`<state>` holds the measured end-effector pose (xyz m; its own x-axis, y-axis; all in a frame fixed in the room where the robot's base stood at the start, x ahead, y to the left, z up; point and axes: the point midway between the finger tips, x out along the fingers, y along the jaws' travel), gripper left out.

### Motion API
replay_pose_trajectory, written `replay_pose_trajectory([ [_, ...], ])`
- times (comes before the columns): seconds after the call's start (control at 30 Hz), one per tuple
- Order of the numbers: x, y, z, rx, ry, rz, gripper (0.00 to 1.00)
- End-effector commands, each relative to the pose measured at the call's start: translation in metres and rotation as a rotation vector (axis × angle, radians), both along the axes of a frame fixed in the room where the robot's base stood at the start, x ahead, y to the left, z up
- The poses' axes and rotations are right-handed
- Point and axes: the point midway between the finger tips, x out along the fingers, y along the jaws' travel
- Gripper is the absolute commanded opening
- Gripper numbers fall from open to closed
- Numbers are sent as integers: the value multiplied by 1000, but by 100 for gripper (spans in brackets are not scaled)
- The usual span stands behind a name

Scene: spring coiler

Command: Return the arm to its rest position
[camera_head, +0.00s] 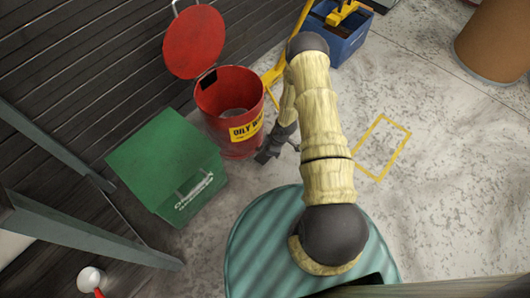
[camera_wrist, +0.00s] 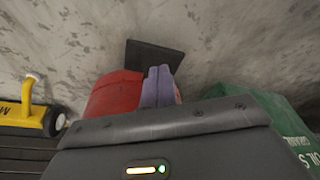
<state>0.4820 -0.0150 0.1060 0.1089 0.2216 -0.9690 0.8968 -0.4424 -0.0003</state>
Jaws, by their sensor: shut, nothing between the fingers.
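My arm (camera_head: 325,125), in a cream ribbed cover with dark joints, reaches from the bottom of the head view up and bends down to the left. My gripper (camera_head: 270,150) hangs low beside the right side of the red oily-waste bin (camera_head: 245,145). I cannot tell whether it touches the bin. In the wrist view the gripper's grey-purple fingers (camera_wrist: 158,85) are together with nothing between them. The red bin (camera_wrist: 110,92) shows behind them, with a dark flat plate (camera_wrist: 155,58) on the floor beyond.
The bin's red lid (camera_head: 194,42) stands open. A green box (camera_head: 175,165) stands left of the bin. A blue container (camera_head: 345,45) with yellow parts stands behind my arm. A brown drum (camera_head: 495,40) is far right. Floor around the yellow outline (camera_head: 405,135) is clear.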

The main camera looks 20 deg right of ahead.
Motion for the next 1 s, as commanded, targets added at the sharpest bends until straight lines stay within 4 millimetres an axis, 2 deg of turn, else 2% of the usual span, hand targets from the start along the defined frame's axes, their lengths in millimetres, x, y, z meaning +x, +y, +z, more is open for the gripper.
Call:
replay_pose_trajectory([
  [0.53, 0, 0, 1, 0, -1, 0, 0],
  [0.63, 3, -1, 8, -6, -3, -9, 0],
  [0.77, 11, -5, 43, -30, -7, -49, 0],
  [0.87, 20, -11, 86, -60, -11, -111, 0],
  [1.0, 27, -17, 155, -101, -16, -217, 0],
])
